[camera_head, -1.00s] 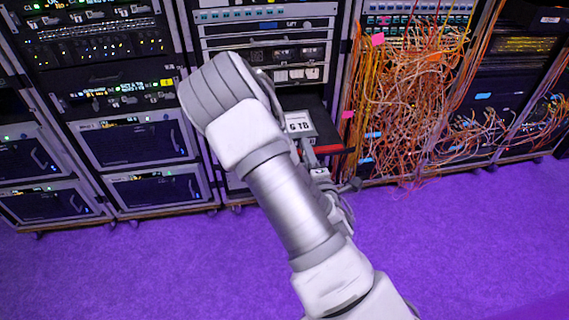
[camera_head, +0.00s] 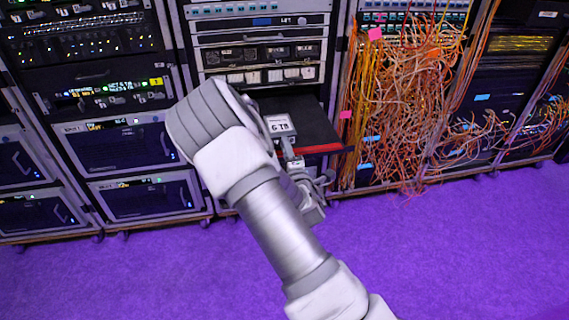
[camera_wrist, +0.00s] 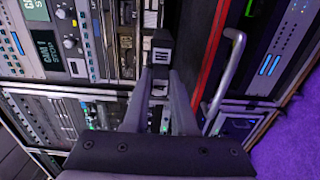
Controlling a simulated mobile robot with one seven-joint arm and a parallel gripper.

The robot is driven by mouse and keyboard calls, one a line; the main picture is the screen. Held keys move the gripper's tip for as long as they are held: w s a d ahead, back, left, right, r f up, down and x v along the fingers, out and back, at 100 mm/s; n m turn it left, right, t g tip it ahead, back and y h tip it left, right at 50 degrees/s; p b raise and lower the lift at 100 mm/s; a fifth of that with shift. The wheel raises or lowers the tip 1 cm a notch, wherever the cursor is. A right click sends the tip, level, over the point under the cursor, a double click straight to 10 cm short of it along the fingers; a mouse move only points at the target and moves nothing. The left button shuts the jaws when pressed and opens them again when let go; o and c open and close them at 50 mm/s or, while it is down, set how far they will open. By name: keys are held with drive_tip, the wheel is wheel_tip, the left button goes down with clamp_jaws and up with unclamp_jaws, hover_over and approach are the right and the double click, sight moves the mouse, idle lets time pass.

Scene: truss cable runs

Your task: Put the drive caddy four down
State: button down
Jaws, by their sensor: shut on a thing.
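The drive caddy (camera_head: 279,124) is a small grey block with a white label reading 6 TB. It stands over the left part of a black shelf (camera_head: 311,125) with a red front edge. My gripper (camera_head: 289,155) is shut on the caddy from the front side. In the wrist view, both fingers (camera_wrist: 161,82) reach to the dark caddy (camera_wrist: 161,50), whose pale label shows. I cannot tell whether the caddy's underside touches the shelf. My arm hides the shelf's left end in the head view.
Rack units with white switches (camera_head: 270,76) sit above the shelf. Tangled orange cables (camera_head: 400,110) hang close on the right. Racks with handled units (camera_head: 115,145) stand on the left. The purple floor (camera_head: 440,250) is clear in front.

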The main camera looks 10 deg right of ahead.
drive_tip(key=shift+w+a+f, duration=0.1)
drive_tip(key=shift+w+f, duration=0.25)
drive_tip(key=shift+w, duration=0.25)
drive_tip(key=shift+f+b, duration=0.85)
drive_tip(key=shift+f, duration=1.1)
drive_tip(key=shift+f+b, duration=0.3)
drive_tip(key=shift+b, duration=0.05)
drive_tip(key=c, duration=1)
unclamp_jaws()
drive_tip(key=shift+s, duration=0.1)
drive_tip(key=shift+r, duration=0.1)
